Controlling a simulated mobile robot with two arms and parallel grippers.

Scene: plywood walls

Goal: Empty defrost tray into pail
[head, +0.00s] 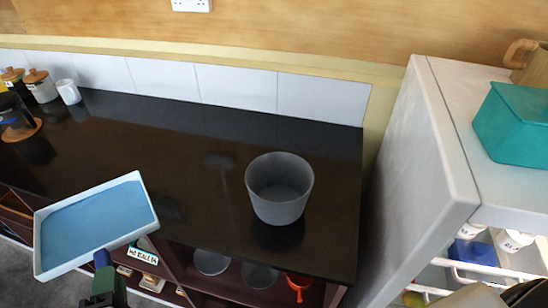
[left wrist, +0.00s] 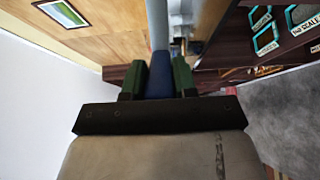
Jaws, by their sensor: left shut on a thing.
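The defrost tray (head: 95,222) is a shallow white-rimmed rectangle with a flat blue surface inside, which looks like water. It is held up in front of the dark counter at lower left and appears tilted in the picture. My left gripper (head: 103,266) is shut on its dark blue handle, which also shows between the green fingers in the left wrist view (left wrist: 160,78). The pail (head: 279,190) is a grey, open round tub standing upright on the counter, right of the tray and apart from it. Its visible inside looks empty. Of my right arm only a beige and black part shows at the bottom right; its fingertips are hidden.
A white fridge (head: 425,155) stands right of the counter, with a teal box (head: 515,125) on top and its lower shelves open. Jars and a white mug (head: 68,92) stand at the far left. Shelves below hold plates (head: 211,262) and a red item. The counter between mug and pail is clear.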

